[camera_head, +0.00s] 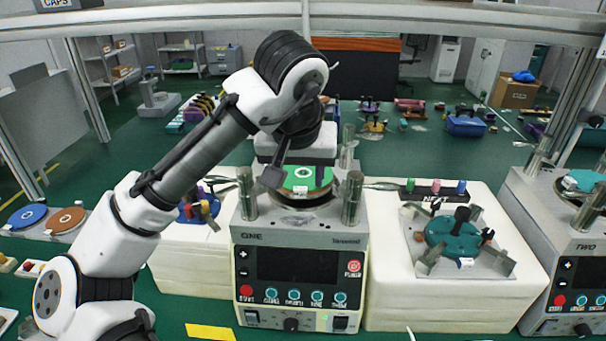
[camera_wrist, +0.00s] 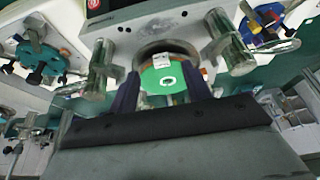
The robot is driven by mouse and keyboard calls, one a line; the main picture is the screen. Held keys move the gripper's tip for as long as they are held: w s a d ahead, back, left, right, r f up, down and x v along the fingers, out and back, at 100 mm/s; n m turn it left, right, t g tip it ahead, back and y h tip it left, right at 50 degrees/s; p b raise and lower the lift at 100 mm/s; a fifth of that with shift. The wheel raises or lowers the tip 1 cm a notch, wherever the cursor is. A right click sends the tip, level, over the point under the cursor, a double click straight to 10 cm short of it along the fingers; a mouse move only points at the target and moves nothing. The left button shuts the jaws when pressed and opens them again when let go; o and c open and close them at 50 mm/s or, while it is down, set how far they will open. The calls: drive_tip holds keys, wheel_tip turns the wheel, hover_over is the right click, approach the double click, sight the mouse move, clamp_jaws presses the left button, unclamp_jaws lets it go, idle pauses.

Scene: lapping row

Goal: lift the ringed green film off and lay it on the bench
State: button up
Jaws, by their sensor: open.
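The green film (camera_head: 302,174), a round sheet with a white ring at its middle, lies on top of the machine labelled ONE (camera_head: 300,237), between its metal posts. In the wrist view the film (camera_wrist: 152,82) shows with its white ring and a small white tag at its far edge. My gripper (camera_wrist: 168,92) is open, with its dark fingers on either side of the film; I cannot tell whether they touch it. In the head view my gripper (camera_head: 292,182) is over the machine top and partly hides the film. The green bench (camera_head: 175,312) shows around the machine.
Upright metal posts (camera_head: 352,198) stand close around the film. A white block (camera_head: 455,290) with a teal fixture (camera_head: 453,238) stands to the right. Blue (camera_head: 27,216) and brown (camera_head: 66,220) discs lie at the left. Yellow tape (camera_head: 210,332) marks the front bench.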

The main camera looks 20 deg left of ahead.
sight(300, 194)
drive_tip(key=p+x, duration=0.1)
drive_tip(key=x, duration=0.3)
drive_tip(key=shift+w+a+f, duration=0.1)
drive_tip(key=shift+w+f, duration=0.15)
drive_tip(key=shift+f, duration=0.1)
drive_tip(key=c, duration=1.1)
drive_tip(key=shift+o, duration=0.2)
drive_tip(key=shift+r, duration=0.1)
